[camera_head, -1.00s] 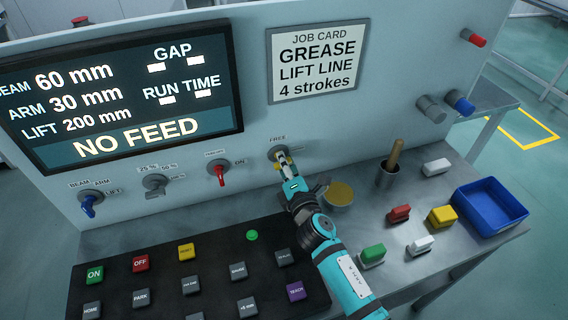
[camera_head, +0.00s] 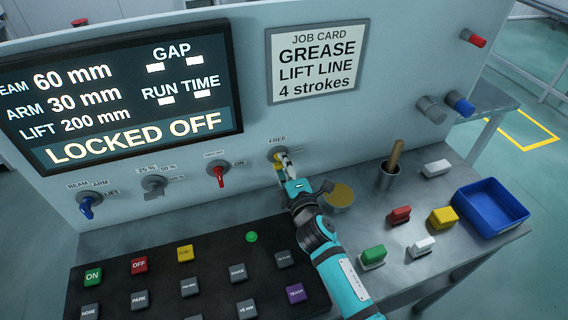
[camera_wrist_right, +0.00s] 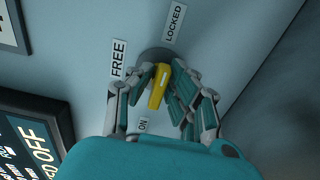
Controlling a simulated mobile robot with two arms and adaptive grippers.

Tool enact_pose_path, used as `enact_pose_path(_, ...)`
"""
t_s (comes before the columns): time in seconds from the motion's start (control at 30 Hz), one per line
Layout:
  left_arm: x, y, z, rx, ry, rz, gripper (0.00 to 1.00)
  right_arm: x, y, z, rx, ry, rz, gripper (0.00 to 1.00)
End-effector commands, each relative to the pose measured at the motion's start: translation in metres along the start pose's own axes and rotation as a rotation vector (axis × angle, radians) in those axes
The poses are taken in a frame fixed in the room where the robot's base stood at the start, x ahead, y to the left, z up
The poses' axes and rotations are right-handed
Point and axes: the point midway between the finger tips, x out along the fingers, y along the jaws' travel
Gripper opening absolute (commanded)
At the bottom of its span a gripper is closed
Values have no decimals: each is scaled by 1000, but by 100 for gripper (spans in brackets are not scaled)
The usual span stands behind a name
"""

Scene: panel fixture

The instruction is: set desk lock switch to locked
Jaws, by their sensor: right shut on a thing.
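The desk lock switch (camera_head: 278,157) is on the upright panel below the job card, with a FREE label above it. In the right wrist view its yellow handle (camera_wrist_right: 158,86) sits on a dark round base, with FREE and LOCKED labels above and an ON label below. My right gripper (camera_head: 285,163) is at the switch, its fingers shut on the yellow handle; it also shows in the right wrist view (camera_wrist_right: 160,92). The screen (camera_head: 125,90) reads LOCKED OFF. My left gripper is not in view.
A red switch (camera_head: 219,174), a grey knob (camera_head: 155,184) and a blue switch (camera_head: 89,203) line the panel to the left. A black button board (camera_head: 215,275) lies below. A cup with a wooden handle (camera_head: 389,172), several coloured blocks and a blue tray (camera_head: 490,205) stand right.

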Motion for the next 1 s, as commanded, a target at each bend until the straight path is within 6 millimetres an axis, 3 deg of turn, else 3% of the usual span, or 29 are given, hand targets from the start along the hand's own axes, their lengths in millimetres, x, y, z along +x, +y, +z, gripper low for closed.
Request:
enact_pose_path(0.13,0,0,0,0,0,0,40,0,-2,0,0,-1,-4,0)
enact_pose_path(0.17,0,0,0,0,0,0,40,0,-2,0,0,-1,-4,17)
enact_pose_path(0.3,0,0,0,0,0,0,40,0,-2,0,-1,-1,-3,35)
enact_pose_path(0.67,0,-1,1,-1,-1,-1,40,-8,-1,0,-2,0,-2,35)
enact_pose_path(1.0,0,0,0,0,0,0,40,-74,-2,0,-1,0,-4,35)
